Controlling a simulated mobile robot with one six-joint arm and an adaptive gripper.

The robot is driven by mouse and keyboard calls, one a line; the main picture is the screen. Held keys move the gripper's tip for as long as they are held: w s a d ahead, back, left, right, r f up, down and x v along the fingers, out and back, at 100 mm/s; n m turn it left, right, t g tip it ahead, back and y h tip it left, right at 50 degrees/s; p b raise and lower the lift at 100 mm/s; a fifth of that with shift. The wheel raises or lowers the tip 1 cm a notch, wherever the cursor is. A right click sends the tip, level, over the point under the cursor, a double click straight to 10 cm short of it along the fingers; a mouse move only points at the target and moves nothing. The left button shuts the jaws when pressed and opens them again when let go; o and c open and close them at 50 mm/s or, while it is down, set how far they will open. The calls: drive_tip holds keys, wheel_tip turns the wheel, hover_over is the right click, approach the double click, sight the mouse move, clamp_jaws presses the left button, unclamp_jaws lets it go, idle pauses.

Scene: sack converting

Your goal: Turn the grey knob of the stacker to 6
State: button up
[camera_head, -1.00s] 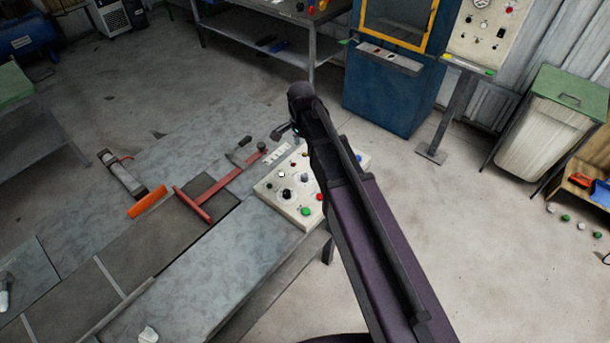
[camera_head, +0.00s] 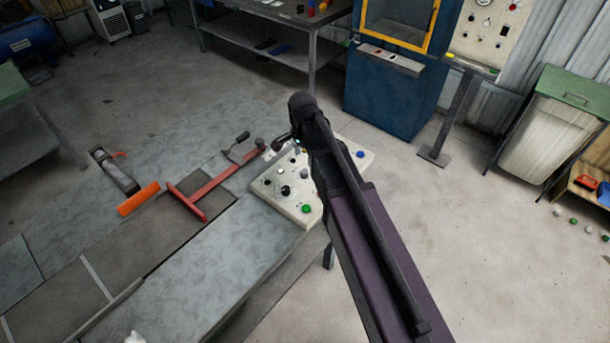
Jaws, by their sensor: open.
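A pale control box (camera_head: 272,199) with knobs and coloured buttons sits at the right end of the grey table. A small grey knob (camera_head: 305,174) shows on it, close to the left edge of my arm. A larger black knob (camera_head: 286,190) is beside it, lower left. Any markings around the knobs are too small to read. My gripper (camera_head: 283,140) is open, above the far edge of the box and apart from the grey knob in the picture. Its fingers are small and partly hidden by my arm. My arm also covers the middle of the box.
A red T-shaped tool (camera_head: 208,190), a dark-handled tool (camera_head: 238,150) and an orange-ended tool (camera_head: 138,198) lie on the table left of the box. A blue cabinet (camera_head: 390,100) and a green-lidded bin (camera_head: 550,130) stand behind. Floor right of my arm is open.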

sight(305, 171)
drive_tip(key=shift+d+f+b, duration=0.1)
drive_tip(key=shift+f+b, duration=2.95)
drive_tip(key=shift+f, duration=0.3)
drive_tip(key=shift+s, duration=0.1)
clamp_jaws()
